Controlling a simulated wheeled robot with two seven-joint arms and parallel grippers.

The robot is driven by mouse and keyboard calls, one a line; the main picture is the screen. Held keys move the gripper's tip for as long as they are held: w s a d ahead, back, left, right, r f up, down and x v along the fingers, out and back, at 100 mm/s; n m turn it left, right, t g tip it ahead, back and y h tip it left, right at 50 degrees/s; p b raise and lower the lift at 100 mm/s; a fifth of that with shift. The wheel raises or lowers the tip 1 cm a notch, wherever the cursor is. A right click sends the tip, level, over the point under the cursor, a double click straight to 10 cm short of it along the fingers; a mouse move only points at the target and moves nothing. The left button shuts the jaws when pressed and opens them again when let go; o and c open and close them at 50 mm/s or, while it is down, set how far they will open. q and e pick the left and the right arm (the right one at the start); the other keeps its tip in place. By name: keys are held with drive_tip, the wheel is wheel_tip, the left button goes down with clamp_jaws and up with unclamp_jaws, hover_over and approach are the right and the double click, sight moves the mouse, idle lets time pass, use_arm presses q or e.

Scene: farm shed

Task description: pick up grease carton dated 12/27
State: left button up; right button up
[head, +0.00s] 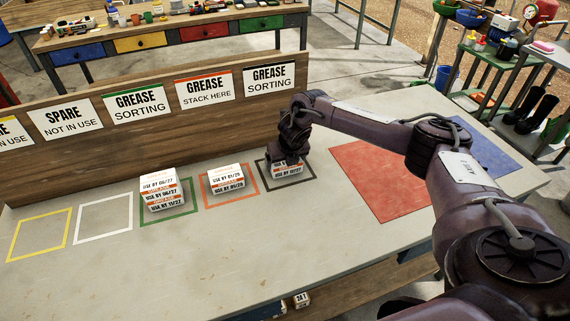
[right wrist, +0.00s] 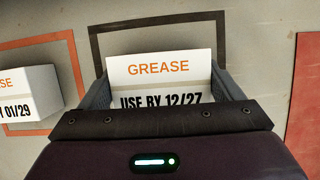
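The grease carton dated 12/27 (right wrist: 160,80) is a white box with orange and black print. It stands at the dark-outlined square (head: 261,176) on the table, under my right gripper. My right gripper (head: 288,158) reaches down over it, and in the right wrist view its two fingers (right wrist: 160,92) lie along the carton's left and right sides. I cannot tell whether they press on it or only stand close beside it. In the head view my gripper hides the carton's upper part. My left gripper is out of view.
White (head: 104,241) and yellow (head: 67,236) squares are empty. A sign board (head: 150,128) runs behind; a bare red area (head: 378,178) lies right.

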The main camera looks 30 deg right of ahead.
drive_tip(key=shift+c, duration=1)
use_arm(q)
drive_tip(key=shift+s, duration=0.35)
use_arm(e)
drive_tip(key=shift+r, duration=0.1)
